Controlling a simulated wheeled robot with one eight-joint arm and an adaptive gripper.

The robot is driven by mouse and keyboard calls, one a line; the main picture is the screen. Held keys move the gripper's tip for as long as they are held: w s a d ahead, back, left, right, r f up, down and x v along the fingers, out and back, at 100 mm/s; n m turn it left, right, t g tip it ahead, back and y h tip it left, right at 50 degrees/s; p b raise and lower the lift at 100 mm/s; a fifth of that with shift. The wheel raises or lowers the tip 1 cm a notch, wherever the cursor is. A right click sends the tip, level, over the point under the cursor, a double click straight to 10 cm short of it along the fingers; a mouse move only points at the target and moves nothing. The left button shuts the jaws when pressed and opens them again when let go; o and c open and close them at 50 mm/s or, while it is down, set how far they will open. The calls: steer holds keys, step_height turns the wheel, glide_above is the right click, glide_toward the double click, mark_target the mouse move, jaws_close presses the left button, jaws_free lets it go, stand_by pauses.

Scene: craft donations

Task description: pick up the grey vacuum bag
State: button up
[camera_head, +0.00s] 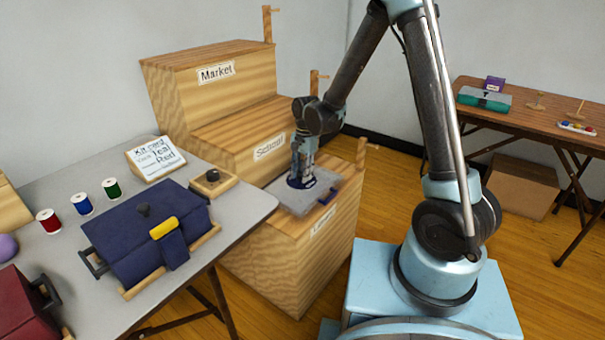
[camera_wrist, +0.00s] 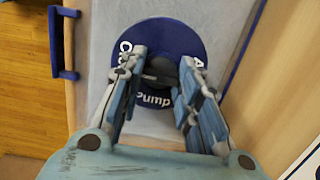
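The grey vacuum bag (camera_head: 289,204) lies flat on top of the lowest wooden step box. In the wrist view its grey surface (camera_wrist: 105,50) carries a round blue disc (camera_wrist: 192,37) with white lettering, partly readable as "ump", and a dark knob in its middle. A blue handle (camera_wrist: 55,45) is at its left edge in that view. My gripper (camera_wrist: 163,62) is down over the disc, with one finger on each side of the knob. The fingers are apart and very close to the knob; whether they press on it is unclear. In the head view my gripper (camera_head: 301,180) hides part of the disc.
The stepped wooden boxes (camera_head: 215,85) rise behind, labelled "Market" and "School". A grey table (camera_head: 235,207) at left holds a navy bag (camera_head: 130,230), thread spools and a sign card (camera_head: 155,158). A brown table (camera_head: 530,115) and a cardboard box (camera_head: 520,187) stand at right.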

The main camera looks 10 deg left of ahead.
mark_target(313, 185)
jaws_close()
steer(key=shift+d, duration=0.1)
steer(key=shift+s+d, duration=0.35)
steer(key=shift+d, duration=0.5)
steer(key=shift+s+d, duration=0.4)
steer(key=shift+d, duration=0.4)
steer(key=shift+s+d, duration=0.35)
steer(key=shift+d, duration=0.5)
steer(key=o, duration=1)
jaws_free()
steer(key=shift+c, duration=0.2)
step_height(313, 185, up, 12)
steer(key=w, duration=0.1)
steer(key=shift+w+d, duration=0.2)
steer(key=shift+d, duration=0.05)
